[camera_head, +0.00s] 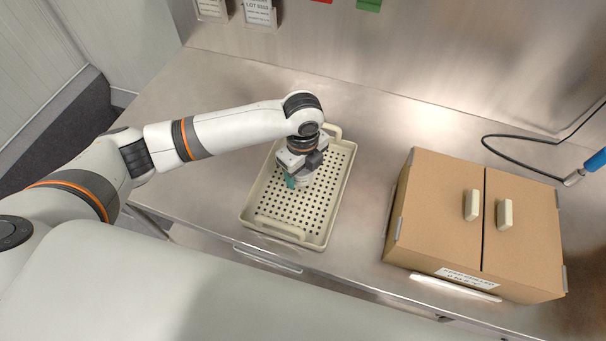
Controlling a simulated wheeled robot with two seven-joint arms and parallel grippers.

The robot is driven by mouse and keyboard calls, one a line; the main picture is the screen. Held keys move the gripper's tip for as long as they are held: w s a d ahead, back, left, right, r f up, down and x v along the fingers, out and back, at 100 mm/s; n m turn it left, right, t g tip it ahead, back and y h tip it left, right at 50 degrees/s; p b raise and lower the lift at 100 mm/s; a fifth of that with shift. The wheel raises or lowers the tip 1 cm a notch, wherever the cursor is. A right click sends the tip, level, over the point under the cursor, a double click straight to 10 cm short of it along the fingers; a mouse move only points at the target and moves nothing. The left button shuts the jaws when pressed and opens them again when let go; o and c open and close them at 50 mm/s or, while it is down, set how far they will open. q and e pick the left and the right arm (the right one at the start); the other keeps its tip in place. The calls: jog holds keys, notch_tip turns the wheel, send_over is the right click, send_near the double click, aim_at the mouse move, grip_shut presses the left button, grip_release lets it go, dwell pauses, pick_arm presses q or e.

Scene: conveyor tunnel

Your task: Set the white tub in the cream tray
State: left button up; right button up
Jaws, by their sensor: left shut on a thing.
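The cream tray (266,206) lies on the steel bench, left of the middle of the head view. It has a perforated floor, a raised rim and a handle at each end. My left gripper (295,177) points down over the tray's floor and is shut on the white tub (306,181). Only a small part of the tub shows below the gripper, with a green patch beside it. I cannot tell whether the tub touches the tray floor. My right gripper is not in view.
A brown box (440,190) with two doors and cream handles stands to the right of the tray. A black cable with a blue-handled tool (594,161) lies at the far right. Labels hang on the back wall. Bench between tray and box is clear.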

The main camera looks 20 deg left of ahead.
aim_at(303, 179)
pick_arm(q)
jog(key=f, duration=0.3)
jog(key=shift+w+f+p, duration=0.2)
jog(key=shift+f+p, duration=0.05)
jog(key=shift+p, duration=0.1)
jog(key=shift+f, duration=0.35)
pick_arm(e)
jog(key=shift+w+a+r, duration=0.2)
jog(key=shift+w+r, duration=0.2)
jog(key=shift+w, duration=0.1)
pick_arm(q)
jog(key=shift+f, duration=0.1)
jog(key=o, duration=1.4)
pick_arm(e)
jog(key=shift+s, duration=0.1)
